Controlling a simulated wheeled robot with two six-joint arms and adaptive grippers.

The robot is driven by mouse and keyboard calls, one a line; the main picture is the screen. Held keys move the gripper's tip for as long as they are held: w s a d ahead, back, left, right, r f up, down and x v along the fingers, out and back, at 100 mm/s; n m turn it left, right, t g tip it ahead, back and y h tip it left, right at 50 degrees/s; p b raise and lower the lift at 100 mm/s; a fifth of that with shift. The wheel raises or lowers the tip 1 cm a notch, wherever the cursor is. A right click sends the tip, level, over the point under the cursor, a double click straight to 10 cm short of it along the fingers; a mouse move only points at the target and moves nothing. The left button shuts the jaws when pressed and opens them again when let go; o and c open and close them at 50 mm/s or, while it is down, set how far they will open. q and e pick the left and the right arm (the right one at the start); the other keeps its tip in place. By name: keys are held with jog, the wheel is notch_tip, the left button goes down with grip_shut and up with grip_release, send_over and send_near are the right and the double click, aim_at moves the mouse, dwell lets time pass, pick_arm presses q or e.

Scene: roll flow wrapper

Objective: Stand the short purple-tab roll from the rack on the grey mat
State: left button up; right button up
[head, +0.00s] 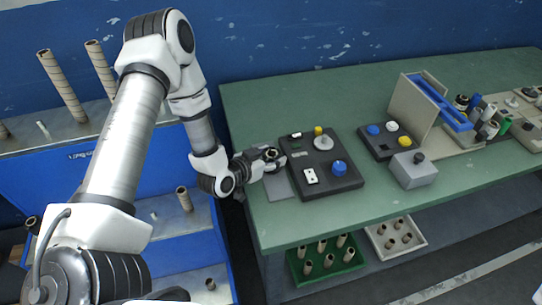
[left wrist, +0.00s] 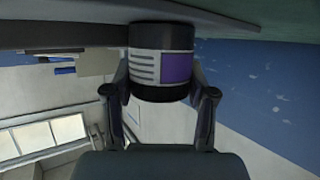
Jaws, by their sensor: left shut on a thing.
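My left gripper (head: 268,156) is over the left end of the green table and is shut on a short roll (left wrist: 160,62). The roll has a dark body, a white label with grey stripes and a purple tab (left wrist: 178,67). In the left wrist view the fingers (left wrist: 160,95) grip it from both sides. In the head view only its dark round end shows, between the fingers. The grey mat (head: 279,187) lies just below the gripper, partly hidden by it. I cannot tell whether the roll touches the mat. My right gripper is not in view.
A dark control panel (head: 318,180) with knobs lies just right of the mat. Another panel (head: 378,146), a grey box (head: 414,170) and a beige stand (head: 416,108) are farther right. Blue shelving with tubes (head: 62,87) stands at left. Crates (head: 326,277) sit under the table.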

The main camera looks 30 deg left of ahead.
pick_arm(q)
jog(key=shift+f, duration=0.15)
jog(key=o, duration=1.3)
jog(key=shift+c, duration=0.2)
jog(key=p+v, duration=0.2)
jog(key=v, duration=1)
